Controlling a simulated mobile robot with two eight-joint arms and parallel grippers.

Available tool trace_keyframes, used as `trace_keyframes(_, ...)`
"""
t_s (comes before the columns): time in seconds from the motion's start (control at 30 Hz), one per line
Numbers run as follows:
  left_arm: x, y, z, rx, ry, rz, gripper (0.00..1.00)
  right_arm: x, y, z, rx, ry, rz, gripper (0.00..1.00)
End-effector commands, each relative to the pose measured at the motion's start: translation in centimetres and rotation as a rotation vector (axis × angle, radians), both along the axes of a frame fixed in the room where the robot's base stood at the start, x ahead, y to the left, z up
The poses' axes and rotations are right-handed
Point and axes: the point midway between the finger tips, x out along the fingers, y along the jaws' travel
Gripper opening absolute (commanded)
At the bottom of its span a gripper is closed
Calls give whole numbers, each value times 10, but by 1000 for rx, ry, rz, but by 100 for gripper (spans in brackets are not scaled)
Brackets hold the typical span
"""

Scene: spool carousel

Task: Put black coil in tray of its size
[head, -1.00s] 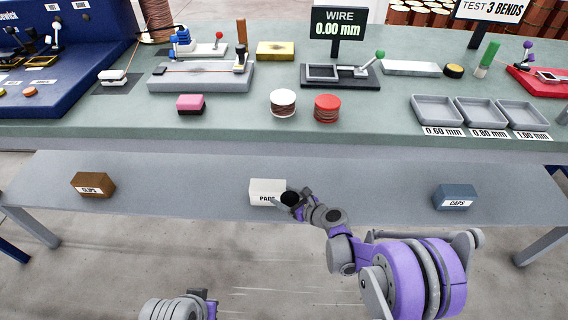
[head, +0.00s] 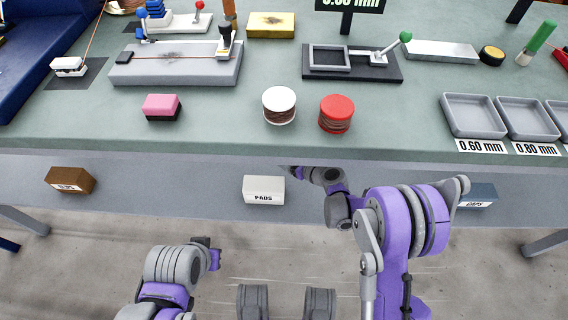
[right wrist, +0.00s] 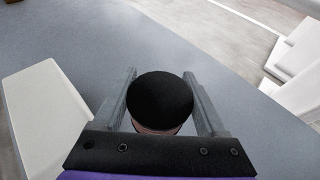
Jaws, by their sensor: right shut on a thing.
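My right gripper (right wrist: 160,80) is shut on the black coil (right wrist: 162,98), a round spool with a black top and copper-coloured winding below. In the head view my right gripper (head: 290,169) is at the lower shelf, near the bench's front edge, and the coil cannot be made out there. Grey trays stand on the bench at right: the 0.60 mm tray (head: 473,132), the 0.80 mm tray (head: 527,136) and a third tray (head: 557,107) cut off by the picture edge. My left gripper (head: 211,250) is low at front; its jaws are unclear.
White-topped (head: 279,105) and red-topped (head: 335,113) coils stand near the bench edge. Behind them is a gauge with a green-knobbed lever (head: 352,63). A white PADS box (head: 263,190) is beside my right gripper. The bench is clear between the red coil and trays.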

Motion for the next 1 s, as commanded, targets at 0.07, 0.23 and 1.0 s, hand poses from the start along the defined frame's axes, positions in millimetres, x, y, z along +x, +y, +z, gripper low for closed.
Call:
trace_keyframes(0.07, 1, 0, -5, 0, 0, 0, 0, 1, 0, -16, 0, 0, 0, 0)
trace_keyframes(0.23, 1, 0, -7, 0, 0, 0, 0, 1, 0, -29, 0, 0, 0, 0)
trace_keyframes(1.0, 3, 0, -14, 0, -1, 0, 0, 0, 0, -68, 0, 0, 0, 87)
